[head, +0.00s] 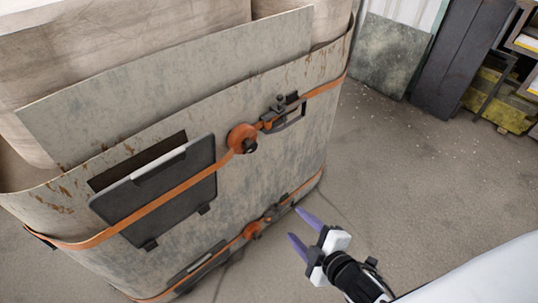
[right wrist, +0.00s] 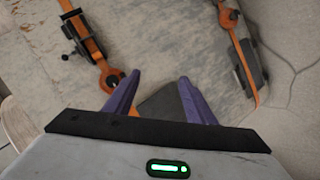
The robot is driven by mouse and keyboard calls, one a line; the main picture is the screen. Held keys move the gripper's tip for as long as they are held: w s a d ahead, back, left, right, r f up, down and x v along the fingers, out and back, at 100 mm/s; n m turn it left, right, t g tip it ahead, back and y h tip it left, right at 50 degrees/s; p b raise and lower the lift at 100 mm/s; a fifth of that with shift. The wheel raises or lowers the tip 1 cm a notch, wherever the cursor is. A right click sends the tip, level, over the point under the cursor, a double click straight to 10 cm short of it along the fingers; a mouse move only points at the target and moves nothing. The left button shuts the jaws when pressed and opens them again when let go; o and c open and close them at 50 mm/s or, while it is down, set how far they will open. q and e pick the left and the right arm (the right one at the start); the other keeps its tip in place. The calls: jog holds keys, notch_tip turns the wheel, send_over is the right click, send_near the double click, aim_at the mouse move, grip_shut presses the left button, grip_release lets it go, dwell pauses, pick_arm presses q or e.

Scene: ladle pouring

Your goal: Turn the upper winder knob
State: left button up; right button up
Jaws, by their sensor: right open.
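The upper winder (head: 241,136) is an orange disc with a dark knob (head: 250,146) on the upper orange strap, on the side of a large grey, stained container (head: 262,185). In the right wrist view, the upper winder (right wrist: 112,79) lies just left of the left finger. My right gripper (head: 295,225) has two purple fingers. It is open and empty, lower and to the right of the upper winder in the head view, apart from the knob. A lower winder (head: 252,230) sits on the lower strap; it also shows at the wrist view's top right (right wrist: 229,17). My left gripper is not in view.
A dark flat panel (head: 170,200) sits under the upper strap, left of the winder. A dark buckle (head: 285,117) sits right of it. Shelving with yellow items (head: 495,100) and leaning panels (head: 395,55) stand at the back right. The floor right of the container is clear.

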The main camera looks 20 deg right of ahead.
jog(key=w+d+r+n+t+y+b, duration=0.1)
jog(key=w+d+r+n+t+b, duration=0.15)
jog(key=w+n, duration=0.7)
jog(key=n+t+y+b, duration=0.2)
jog(key=n+y+b, duration=0.15)
jog(key=n, duration=1.45)
send_near(253, 147)
jog(key=p+x, duration=0.1)
jog(key=x, duration=0.7)
jog(key=c, duration=1)
jog(key=shift+m, duration=0.25)
